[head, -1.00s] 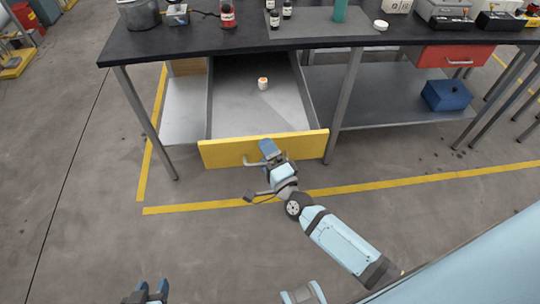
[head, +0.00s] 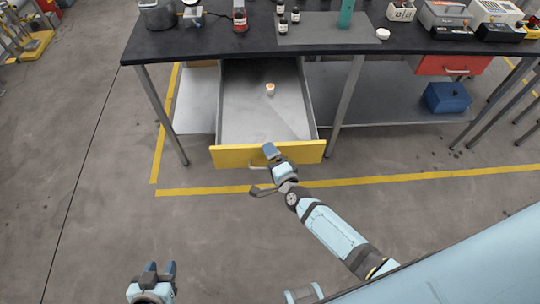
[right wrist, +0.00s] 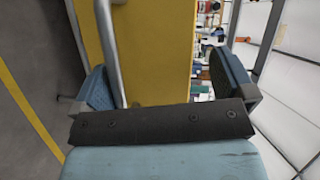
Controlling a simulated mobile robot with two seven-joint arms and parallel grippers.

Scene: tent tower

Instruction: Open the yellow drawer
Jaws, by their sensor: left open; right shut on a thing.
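The yellow drawer (head: 235,157) stands well out from under the black-topped bench, with its grey interior showing. A small white and orange object (head: 270,89) lies inside it. My right gripper (head: 270,154) is at the drawer's front, shut on its grey handle (head: 256,167). In the right wrist view the handle bar (right wrist: 109,45) runs between the blue fingers, close to the left one, beside the yellow front (right wrist: 155,45). The fingers partly hide the handle in the head view. My left gripper (head: 160,268) is open and empty above the floor at the lower left, away from the drawer.
The black bench top (head: 210,42) carries bottles, a pot (head: 158,15) and boxes. A red drawer (head: 455,64) is closed at the right. A blue box (head: 447,97) sits on the lower shelf. Bench legs flank the yellow drawer. The floor in front is clear.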

